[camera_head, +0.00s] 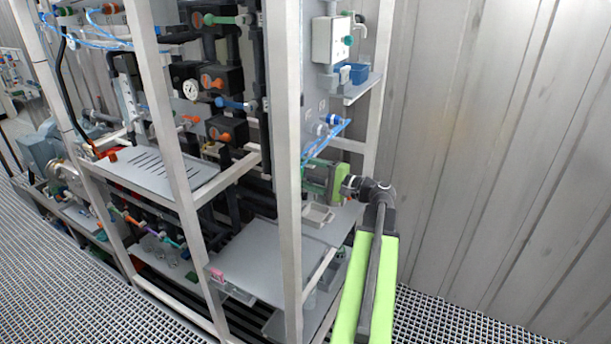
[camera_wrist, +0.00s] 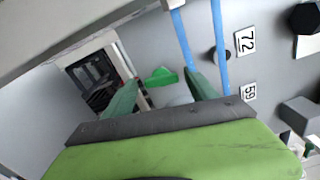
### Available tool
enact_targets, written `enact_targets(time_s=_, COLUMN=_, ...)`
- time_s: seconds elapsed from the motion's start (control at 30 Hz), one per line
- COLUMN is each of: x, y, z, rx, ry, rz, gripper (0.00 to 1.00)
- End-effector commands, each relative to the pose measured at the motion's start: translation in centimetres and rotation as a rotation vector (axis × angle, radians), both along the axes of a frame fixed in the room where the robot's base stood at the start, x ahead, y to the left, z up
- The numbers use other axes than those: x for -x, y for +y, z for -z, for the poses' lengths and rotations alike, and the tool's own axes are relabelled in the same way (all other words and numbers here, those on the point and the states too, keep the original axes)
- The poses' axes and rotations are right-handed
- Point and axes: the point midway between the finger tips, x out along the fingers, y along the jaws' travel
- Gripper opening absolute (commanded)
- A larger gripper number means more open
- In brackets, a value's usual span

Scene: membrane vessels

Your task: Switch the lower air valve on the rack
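A small green valve handle (camera_wrist: 162,76) shows in the wrist view, ahead of my gripper and between the lines of its two fingers. A pale round part lies just below it. I cannot tell for certain whether this is the lower air valve. My gripper (camera_wrist: 161,84) is open, with its two green fingers apart and nothing seen held. In the head view my gripper (camera_head: 322,178) is at the rack's right side, below the blue fittings (camera_head: 333,120), and its fingertips are partly hidden by the rack's front post (camera_head: 288,190). No handle shows between the fingers there.
Blue hoses (camera_wrist: 219,50) run close by the right finger in the wrist view, beside the labels 72 (camera_wrist: 245,41) and 59 (camera_wrist: 249,92). A grey shelf (camera_head: 262,262) lies below my gripper. A corrugated wall (camera_head: 490,130) stands to the right.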

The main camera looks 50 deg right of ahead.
Motion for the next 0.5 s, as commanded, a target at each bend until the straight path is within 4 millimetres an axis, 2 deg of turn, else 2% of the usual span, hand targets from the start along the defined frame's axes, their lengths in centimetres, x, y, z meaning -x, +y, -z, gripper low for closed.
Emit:
enact_targets(time_s=0.33, x=0.3, y=-0.2, z=-0.1, rx=-0.003, ry=-0.002, rz=0.003, gripper=0.69)
enact_targets(time_s=0.43, x=1.6, y=-0.6, z=-0.1, rx=-0.003, ry=-0.003, rz=0.006, gripper=0.69)
enact_targets(time_s=0.5, x=3.2, y=-0.9, z=-0.1, rx=-0.003, ry=-0.002, rz=0.008, gripper=0.69)
